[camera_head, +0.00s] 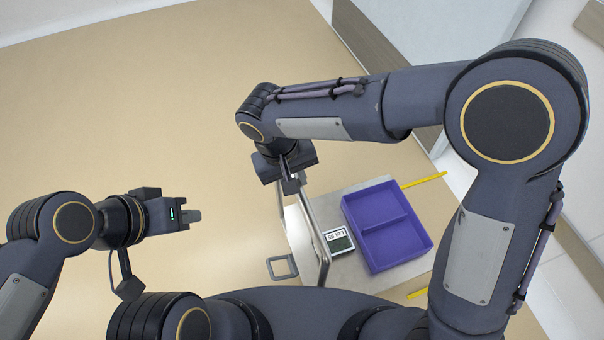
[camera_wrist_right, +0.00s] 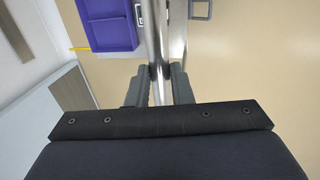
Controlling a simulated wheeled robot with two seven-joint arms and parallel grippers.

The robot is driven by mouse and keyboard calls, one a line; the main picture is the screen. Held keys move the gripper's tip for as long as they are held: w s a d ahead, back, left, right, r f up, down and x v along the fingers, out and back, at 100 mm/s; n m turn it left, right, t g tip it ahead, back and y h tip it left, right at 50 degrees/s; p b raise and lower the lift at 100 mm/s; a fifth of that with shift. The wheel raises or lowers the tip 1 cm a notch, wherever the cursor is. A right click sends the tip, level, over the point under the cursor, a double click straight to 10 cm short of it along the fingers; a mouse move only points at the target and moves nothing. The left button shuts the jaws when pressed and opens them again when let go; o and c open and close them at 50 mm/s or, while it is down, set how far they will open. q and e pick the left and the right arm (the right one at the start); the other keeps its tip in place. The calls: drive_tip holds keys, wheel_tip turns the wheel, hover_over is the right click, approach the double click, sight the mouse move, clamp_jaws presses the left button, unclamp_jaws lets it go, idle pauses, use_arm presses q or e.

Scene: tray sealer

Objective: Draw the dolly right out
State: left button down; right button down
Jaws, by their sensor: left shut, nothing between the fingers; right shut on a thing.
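The dolly (camera_head: 331,207) is a low grey platform with an upright metal tube handle (camera_head: 311,225), right of centre in the head view. My right gripper (camera_head: 291,185) is shut on the handle's top. In the right wrist view the shiny handle tube (camera_wrist_right: 160,45) runs between the two fingers of my right gripper (camera_wrist_right: 160,75). A purple two-compartment tray (camera_head: 388,225) sits on the dolly's deck and shows in part in the right wrist view (camera_wrist_right: 107,28). My left gripper (camera_head: 192,216) is shut and empty over the floor at the left, apart from the dolly.
A small labelled box (camera_head: 339,240) is beside the tray. A grey square loop (camera_head: 282,267) shows near the handle's foot. Yellow strips (camera_head: 424,180) lie on the floor on either side of the dolly. White cabinets or walls stand at the right. The beige floor at the left is clear.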

use_arm(q)
drive_tip(key=shift+s+a, duration=0.15)
drive_tip(key=shift+a, duration=0.15)
use_arm(e)
drive_tip(key=shift+s+a, duration=0.2)
drive_tip(key=shift+a, duration=0.2)
drive_tip(key=c, duration=1.3)
unclamp_jaws()
use_arm(q)
drive_tip(key=shift+r, duration=0.2)
use_arm(e)
wheel_tip(320, 180, up, 8)
drive_tip(key=a, duration=0.1)
drive_tip(key=shift+s+a+f, duration=0.15)
drive_tip(key=shift+s+a, duration=0.05)
drive_tip(key=shift+s, duration=0.05)
